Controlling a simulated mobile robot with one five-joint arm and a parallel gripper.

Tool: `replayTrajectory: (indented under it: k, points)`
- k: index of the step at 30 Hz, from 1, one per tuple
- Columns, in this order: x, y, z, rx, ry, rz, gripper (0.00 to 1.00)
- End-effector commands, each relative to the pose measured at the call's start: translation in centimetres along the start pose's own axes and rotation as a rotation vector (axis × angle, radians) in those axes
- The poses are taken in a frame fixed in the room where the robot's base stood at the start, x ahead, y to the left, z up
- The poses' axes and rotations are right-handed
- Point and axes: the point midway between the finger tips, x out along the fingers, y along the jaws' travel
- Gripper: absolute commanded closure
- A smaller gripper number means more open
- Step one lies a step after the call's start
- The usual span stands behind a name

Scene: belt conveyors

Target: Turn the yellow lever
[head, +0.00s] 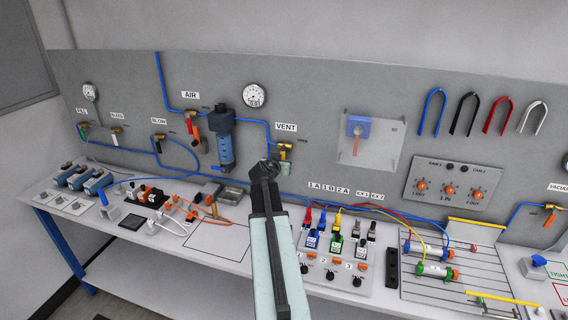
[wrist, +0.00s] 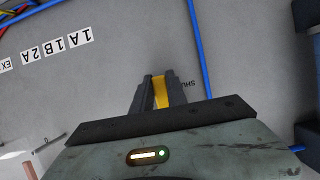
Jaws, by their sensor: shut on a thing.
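The yellow lever shows between the two dark fingers in the wrist view (wrist: 160,92). My gripper (wrist: 160,84) is shut on it, a finger on each side. In the head view my gripper (head: 265,168) is at the panel, just below and left of the VENT sign (head: 286,127). A small yellow part (head: 286,147) of the valve shows to its right there. My gripper and arm hide some of this area. A label that reads "SHU", partly covered, is beside the lever in the wrist view.
A blue air unit (head: 224,140) hangs left of my gripper. Blue pipes (head: 268,130) run close by on the panel. The bench below holds coloured connectors (head: 335,242), a metal tray (head: 230,195) and loose orange cables. A gauge (head: 254,96) sits above.

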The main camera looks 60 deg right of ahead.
Motion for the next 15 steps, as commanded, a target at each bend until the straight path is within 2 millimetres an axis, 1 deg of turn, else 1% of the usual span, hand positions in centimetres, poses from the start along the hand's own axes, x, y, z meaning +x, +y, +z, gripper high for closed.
replayTrajectory:
  k: [1,11,12,13,14,15]
  points:
    - [-0.07,-0.04,0.23,0.008,-0.006,0.0,1.0]
    - [-0.08,-0.14,0.21,0.009,-0.005,-0.002,1.0]
    - [-0.09,-0.16,0.2,0.009,-0.004,-0.002,0.71]
    - [-0.08,-0.16,0.19,0.008,-0.004,-0.002,0.62]
    - [-0.08,-0.17,0.17,0.008,-0.004,-0.002,0.6]
    - [-0.08,-0.16,0.16,0.007,-0.003,-0.002,0.6]
